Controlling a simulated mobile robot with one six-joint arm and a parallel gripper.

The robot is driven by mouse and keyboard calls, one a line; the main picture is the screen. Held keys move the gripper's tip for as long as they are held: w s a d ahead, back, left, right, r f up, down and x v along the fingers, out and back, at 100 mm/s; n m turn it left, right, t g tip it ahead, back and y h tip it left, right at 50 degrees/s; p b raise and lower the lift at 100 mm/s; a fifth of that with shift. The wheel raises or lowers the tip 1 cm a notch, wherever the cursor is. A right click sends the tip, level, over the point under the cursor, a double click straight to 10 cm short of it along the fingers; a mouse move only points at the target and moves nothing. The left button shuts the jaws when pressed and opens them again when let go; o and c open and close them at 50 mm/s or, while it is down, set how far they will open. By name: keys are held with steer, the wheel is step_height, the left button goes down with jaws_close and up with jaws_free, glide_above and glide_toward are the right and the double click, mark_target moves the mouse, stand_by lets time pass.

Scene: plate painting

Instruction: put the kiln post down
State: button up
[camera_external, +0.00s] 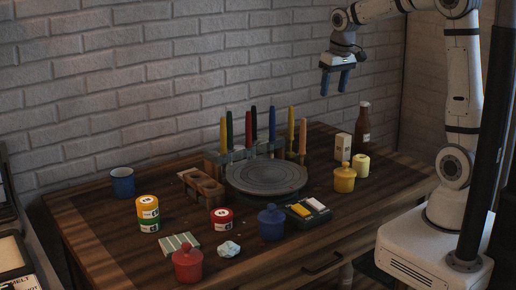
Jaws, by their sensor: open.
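A pale upright block (343,147), which looks like the kiln post, stands on the wooden table (112,228) at the right. It is upright and nothing holds it. My gripper (335,84) hangs in the air above that side of the table, with its blue fingers pointing down. The fingers are apart, with nothing between them. A clear gap shows between the fingertips and the block.
A brown bottle (362,128), a pale yellow cylinder (361,166) and a yellow lidded pot (344,180) stand close to the block. A grey round turntable (266,178) is mid-table, with upright coloured tools behind it. Pots and paint tins occupy the front and left.

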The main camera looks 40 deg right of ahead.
steer(key=s+f, duration=0.2)
steer(key=s, duration=0.8)
steer(key=s+d+f, duration=0.1)
steer(key=s+f, duration=0.1)
steer(key=s, duration=0.9)
steer(key=shift+s+f, duration=0.2)
steer(key=shift+f, duration=0.15)
